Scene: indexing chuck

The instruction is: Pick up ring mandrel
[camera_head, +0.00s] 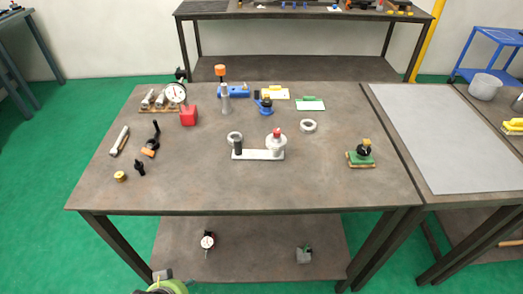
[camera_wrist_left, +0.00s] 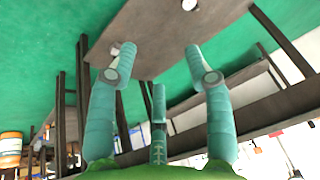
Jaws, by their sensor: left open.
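An upright grey tapered post with a dark neck and an orange top (camera_head: 225,102) stands at the back middle of the work table in the head view. It looks most like the ring mandrel, but a silver rod (camera_head: 119,140) lying at the left is also slim, so I cannot be sure. My left gripper (camera_wrist_left: 160,58) is open and empty in the left wrist view, its fingers wide apart. It is away from both things. A green part of my arm shows at the head view's bottom edge. My right gripper is not in view.
The work table (camera_head: 205,185) has a bare front strip. A white base with a ring and disc (camera_head: 258,155) sits in its middle. A lower shelf (camera_head: 250,250) lies beneath.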

